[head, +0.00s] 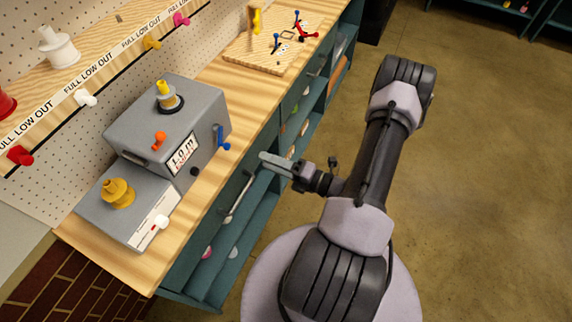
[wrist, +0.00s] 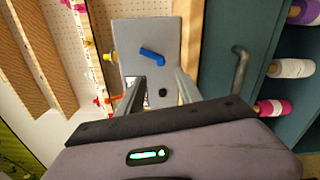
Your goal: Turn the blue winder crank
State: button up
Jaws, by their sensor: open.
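The blue winder crank (head: 222,139) sticks out from the right-hand end face of the grey winder box (head: 150,112) on the wooden counter. In the wrist view the blue crank (wrist: 152,53) lies slanted on the grey panel, ahead of my fingers and above a small black knob. My gripper (head: 264,156) is in front of the counter edge, to the right of and slightly below the crank, apart from it. In the wrist view my gripper (wrist: 160,78) is open with its two fingers spread and nothing between them.
A lower grey box (head: 130,205) with a yellow spool stands beside the winder. A handle (wrist: 240,65) sticks out from the teal cabinet near my fingers. Coloured pegs line the labelled rail (head: 103,83). A wooden board (head: 262,55) with small tools lies at the back. The counter between is clear.

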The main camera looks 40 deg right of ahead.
jog(key=v, duration=0.6)
jog(key=a+r+n+g+y+b, duration=0.1)
jog(key=a+r+n+g, duration=0.2)
jog(key=a+n+g, duration=0.35)
jog(key=w+a+r+n+g+y+b, duration=0.1)
jog(key=a+r+n+g+y+b, duration=0.2)
jog(key=n, duration=0.6)
jog(key=a+r+n+g, duration=0.4)
jog(key=a+n+g, duration=0.15)
jog(key=n, duration=0.25)
jog(key=s+a+r+n+t+h+b, duration=0.3)
jog(key=a+r+n+h, duration=0.5)
jog(key=n, duration=1.2)
jog(key=shift+s+r+t+b, duration=0.4)
jog(key=shift+s+r+b, duration=0.25)
jog(key=shift+s, duration=0.3)
jog(key=shift+a, duration=0.15)
jog(key=shift+c, duration=0.4)
